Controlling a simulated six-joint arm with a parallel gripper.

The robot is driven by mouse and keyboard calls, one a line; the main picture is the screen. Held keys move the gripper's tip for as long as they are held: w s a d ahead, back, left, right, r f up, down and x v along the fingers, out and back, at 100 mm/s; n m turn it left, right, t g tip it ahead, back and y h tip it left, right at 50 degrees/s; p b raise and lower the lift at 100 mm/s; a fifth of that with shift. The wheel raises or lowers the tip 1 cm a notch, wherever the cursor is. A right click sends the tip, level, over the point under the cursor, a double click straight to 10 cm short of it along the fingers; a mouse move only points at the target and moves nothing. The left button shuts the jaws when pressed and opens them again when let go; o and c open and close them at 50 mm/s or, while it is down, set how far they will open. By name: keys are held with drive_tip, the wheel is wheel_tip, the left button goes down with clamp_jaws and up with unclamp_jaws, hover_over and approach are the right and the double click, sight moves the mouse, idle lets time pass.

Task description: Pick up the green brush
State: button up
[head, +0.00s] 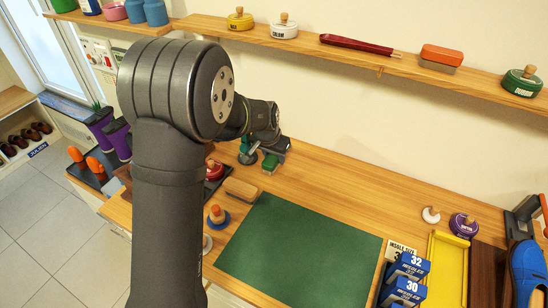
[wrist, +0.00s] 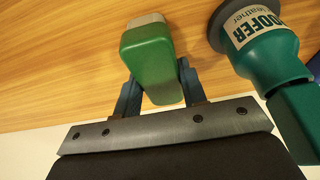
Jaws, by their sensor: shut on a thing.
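The green brush (wrist: 148,62), a green block with a pale end, is between the two blue-grey fingers of my gripper (wrist: 158,84) in the wrist view. The fingers are shut on its sides. In the head view the green brush (head: 270,163) is at the back of the wooden workbench, under my gripper (head: 273,155). I cannot tell whether it touches the bench or hangs just above it.
A teal proofer bottle (wrist: 262,45) stands close beside the brush; it also shows in the head view (head: 246,155). A wooden brush (head: 240,189) and a green mat (head: 296,252) lie nearer the front. A shelf (head: 330,52) runs along the wall above. The bench right of the brush is clear.

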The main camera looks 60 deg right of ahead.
drive_tip(key=shift+r, duration=0.6)
wheel_tip(320, 180, up, 3)
drive_tip(key=shift+f, duration=0.1)
drive_tip(key=s+a+r, duration=0.3)
drive_tip(key=s+r, duration=0.4)
drive_tip(key=s, duration=0.4)
drive_tip(key=shift+a, duration=0.25)
drive_tip(key=shift+s, duration=0.1)
